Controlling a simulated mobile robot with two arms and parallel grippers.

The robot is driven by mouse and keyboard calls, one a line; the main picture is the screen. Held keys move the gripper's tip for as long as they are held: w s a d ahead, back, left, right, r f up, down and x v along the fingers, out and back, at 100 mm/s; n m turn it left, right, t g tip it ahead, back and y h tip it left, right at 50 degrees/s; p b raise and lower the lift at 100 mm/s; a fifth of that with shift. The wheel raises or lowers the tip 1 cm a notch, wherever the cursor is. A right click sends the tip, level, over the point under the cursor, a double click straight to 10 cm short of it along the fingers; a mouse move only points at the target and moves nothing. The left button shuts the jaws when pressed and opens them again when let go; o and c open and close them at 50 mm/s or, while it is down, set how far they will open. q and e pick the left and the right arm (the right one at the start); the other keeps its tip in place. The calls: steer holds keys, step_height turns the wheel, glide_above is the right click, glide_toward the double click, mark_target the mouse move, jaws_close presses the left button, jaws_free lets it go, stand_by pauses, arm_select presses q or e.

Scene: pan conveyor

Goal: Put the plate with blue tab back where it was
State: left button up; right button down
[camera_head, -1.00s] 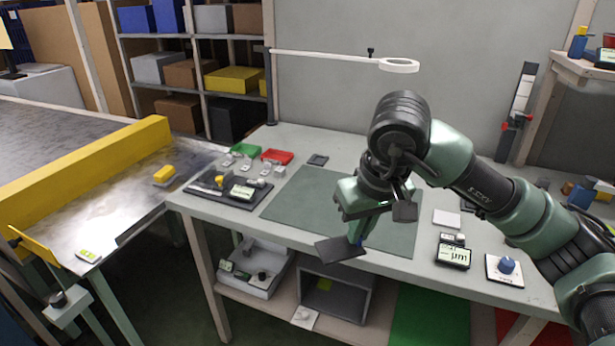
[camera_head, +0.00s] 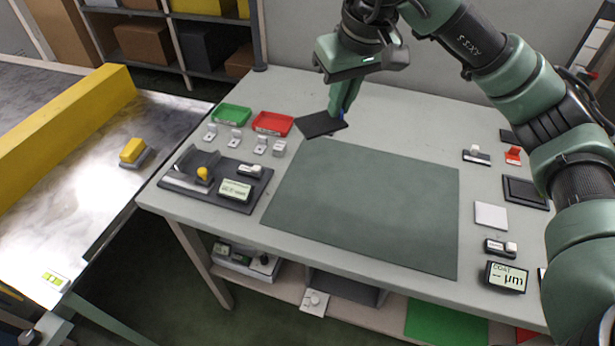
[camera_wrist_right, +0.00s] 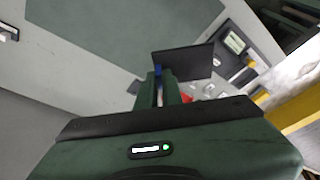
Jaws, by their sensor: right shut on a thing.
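My right gripper (camera_head: 343,108) is shut on a thin dark square plate (camera_head: 318,126) at its blue tab. The plate is held tilted above the table, near the far-left corner of the green mat (camera_head: 370,205). In the right wrist view the plate (camera_wrist_right: 187,62) sticks out beyond the fingers (camera_wrist_right: 162,92), and the blue tab (camera_wrist_right: 158,71) shows between them. In the head view the plate seems to cover that spot. My left gripper is not in view.
A red tray (camera_head: 272,123) and a green tray (camera_head: 231,115) stand left of the plate, with several small pale pieces before them. A dark board (camera_head: 218,182) with a gauge lies nearer. Small devices and pads line the right side. The mat is bare.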

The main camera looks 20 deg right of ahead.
steer(key=shift+w+f, duration=0.15)
steer(key=shift+f, duration=0.2)
steer(key=f+p, duration=0.1)
steer(key=f, duration=1.8)
steer(key=shift+s, duration=0.2)
steer(key=shift+f, duration=0.2)
steer(key=shift+f, duration=0.15)
steer(key=c, duration=1.6)
jaws_free()
